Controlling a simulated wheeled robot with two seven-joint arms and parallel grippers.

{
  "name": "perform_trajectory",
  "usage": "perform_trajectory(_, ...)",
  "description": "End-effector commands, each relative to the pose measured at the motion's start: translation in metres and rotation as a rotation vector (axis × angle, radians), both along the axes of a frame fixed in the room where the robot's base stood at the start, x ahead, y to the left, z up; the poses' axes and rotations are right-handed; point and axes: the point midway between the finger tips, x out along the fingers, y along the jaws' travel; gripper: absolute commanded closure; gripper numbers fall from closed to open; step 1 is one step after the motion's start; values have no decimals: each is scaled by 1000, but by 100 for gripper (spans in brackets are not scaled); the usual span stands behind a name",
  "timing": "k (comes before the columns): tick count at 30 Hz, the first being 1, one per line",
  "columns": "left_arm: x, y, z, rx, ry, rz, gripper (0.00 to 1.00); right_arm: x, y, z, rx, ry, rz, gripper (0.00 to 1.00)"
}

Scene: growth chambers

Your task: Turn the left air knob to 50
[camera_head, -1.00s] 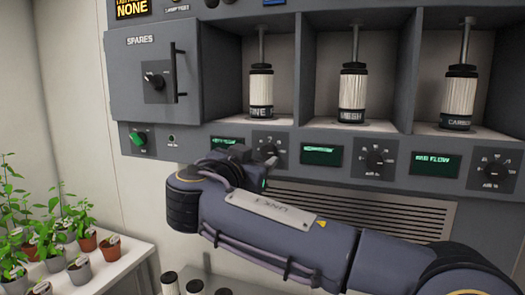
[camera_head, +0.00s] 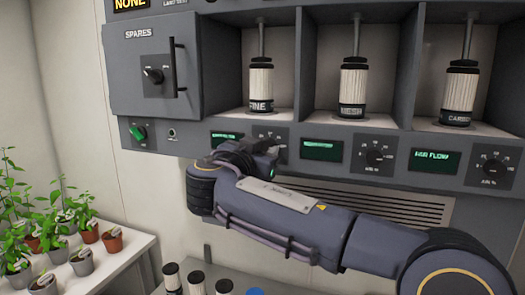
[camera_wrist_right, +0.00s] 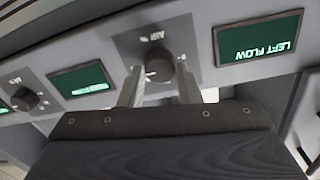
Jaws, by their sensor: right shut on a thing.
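The left air knob is a dark round knob (camera_wrist_right: 158,66) on a grey dial plate, next to a green display reading LEFT FLOW (camera_wrist_right: 258,40) in the right wrist view, which appears upside down. My right gripper (camera_wrist_right: 159,76) has a finger on each side of this knob and is shut on it. The knob has a light pointer mark, but its value cannot be read. In the head view the right gripper (camera_head: 272,152) reaches up to the left dial plate (camera_head: 268,135) and hides most of the knob. My left gripper is not in view.
Centre (camera_head: 376,156) and right (camera_head: 492,168) air knobs sit farther right on the panel. Filter canisters (camera_head: 260,88) stand in bays above. Potted plants stand on a white table (camera_head: 128,262).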

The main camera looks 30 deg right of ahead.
Motion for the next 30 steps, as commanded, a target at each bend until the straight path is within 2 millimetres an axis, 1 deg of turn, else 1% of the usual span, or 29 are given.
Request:
perform_trajectory(5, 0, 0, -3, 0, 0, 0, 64, 0, 0, -1, -10, 12, 0, 92)
perform_trajectory(11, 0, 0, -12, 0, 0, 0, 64, 0, 0, -3, -60, 70, -1, 92)
perform_trajectory(21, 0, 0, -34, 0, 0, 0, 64, 0, 0, -3, -241, 281, 0, 92)
perform_trajectory(30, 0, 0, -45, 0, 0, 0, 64, 0, 0, -2, -427, 500, -2, 92)
